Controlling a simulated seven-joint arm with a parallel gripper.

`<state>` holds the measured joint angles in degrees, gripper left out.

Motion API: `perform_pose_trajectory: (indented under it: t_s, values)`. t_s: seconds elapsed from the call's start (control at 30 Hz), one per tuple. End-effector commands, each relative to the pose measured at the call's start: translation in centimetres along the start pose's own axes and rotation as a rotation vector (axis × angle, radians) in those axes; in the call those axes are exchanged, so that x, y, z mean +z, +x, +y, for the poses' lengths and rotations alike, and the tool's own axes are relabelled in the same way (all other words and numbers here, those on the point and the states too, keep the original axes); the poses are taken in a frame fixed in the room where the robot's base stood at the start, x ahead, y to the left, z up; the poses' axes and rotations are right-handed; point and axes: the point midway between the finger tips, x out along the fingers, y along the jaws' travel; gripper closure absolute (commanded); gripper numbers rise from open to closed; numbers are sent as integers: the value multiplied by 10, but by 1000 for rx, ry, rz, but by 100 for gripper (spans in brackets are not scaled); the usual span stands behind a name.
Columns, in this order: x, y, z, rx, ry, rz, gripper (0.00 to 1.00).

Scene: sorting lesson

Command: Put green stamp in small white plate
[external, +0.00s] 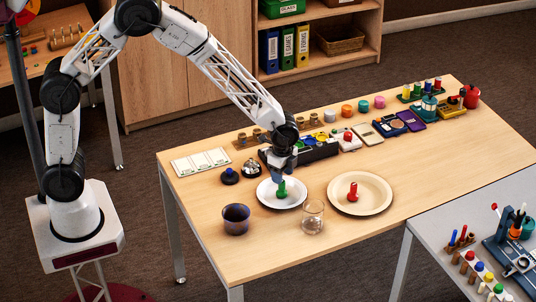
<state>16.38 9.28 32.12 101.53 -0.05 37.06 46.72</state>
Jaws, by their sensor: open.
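The green stamp (282,191) stands upright over the small white plate (264,195), right of the plate's middle, and appears to rest on it. My gripper (279,176) is open, pointing down just above the stamp. Its fingertips are close to the stamp's top; whether they touch it I cannot tell.
A red stamp (352,192) stands on a larger cream plate (376,202) to the right. A dark cup (236,219) and a clear glass (312,217) stand in front. A bell (251,168) and a black box (316,148) are behind. The table's front right is clear.

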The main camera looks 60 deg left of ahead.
Motion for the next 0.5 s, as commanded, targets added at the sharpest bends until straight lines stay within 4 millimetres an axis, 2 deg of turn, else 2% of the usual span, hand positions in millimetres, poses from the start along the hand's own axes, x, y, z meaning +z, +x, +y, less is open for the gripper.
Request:
perform_pose_trajectory:
  t_s: [0.2, 0.5]
  values:
    - [0, -36, 0, -2, 0, 2, 49]
    - [0, -63, 0, 0, 0, 0, 49]
